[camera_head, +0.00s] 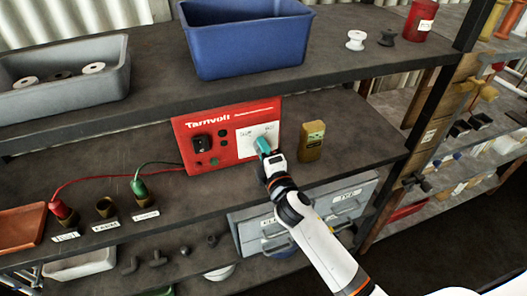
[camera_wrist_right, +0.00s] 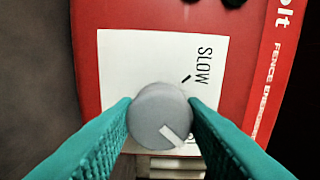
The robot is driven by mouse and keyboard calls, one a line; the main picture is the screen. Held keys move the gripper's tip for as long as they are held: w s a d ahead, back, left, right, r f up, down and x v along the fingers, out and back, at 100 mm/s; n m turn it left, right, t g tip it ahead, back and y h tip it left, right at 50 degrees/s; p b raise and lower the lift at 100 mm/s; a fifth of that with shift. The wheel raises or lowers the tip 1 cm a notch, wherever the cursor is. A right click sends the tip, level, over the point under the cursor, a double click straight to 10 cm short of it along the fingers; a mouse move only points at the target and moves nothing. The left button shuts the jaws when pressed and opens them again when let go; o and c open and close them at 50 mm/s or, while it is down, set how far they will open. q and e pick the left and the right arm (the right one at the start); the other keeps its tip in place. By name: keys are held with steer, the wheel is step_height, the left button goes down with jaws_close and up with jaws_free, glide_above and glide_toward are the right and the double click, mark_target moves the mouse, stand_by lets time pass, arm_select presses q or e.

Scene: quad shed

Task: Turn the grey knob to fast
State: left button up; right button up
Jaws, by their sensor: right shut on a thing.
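The grey knob (camera_wrist_right: 160,115) is on a white label plate (camera_wrist_right: 130,70) on the red fence energiser box (camera_head: 200,160). My right gripper (camera_head: 263,146) is shut on the knob; in the wrist view its teal fingers (camera_wrist_right: 160,120) touch the knob's two sides. The knob's white pointer line slants to the lower right in that view, away from the word SLOW (camera_wrist_right: 203,65) and its black tick. The lettering at the other end is mostly hidden behind the right finger. In the head view the fingers largely cover the knob. My left gripper is not in view.
The box stands on the middle shelf (camera_head: 130,185), with a yellow-brown device (camera_head: 312,141) to its right. Red and green leads run from its left to small labelled posts (camera_head: 105,207). A blue bin (camera_head: 247,45) sits on the shelf above; grey drawers (camera_head: 340,205) are below.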

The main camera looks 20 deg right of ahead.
steer(key=shift+m, duration=0.4)
steer(key=o, duration=1)
steer(key=shift+s+d+b, duration=0.2)
steer(key=shift+s+b, duration=0.85)
steer(key=shift+s, duration=4.95)
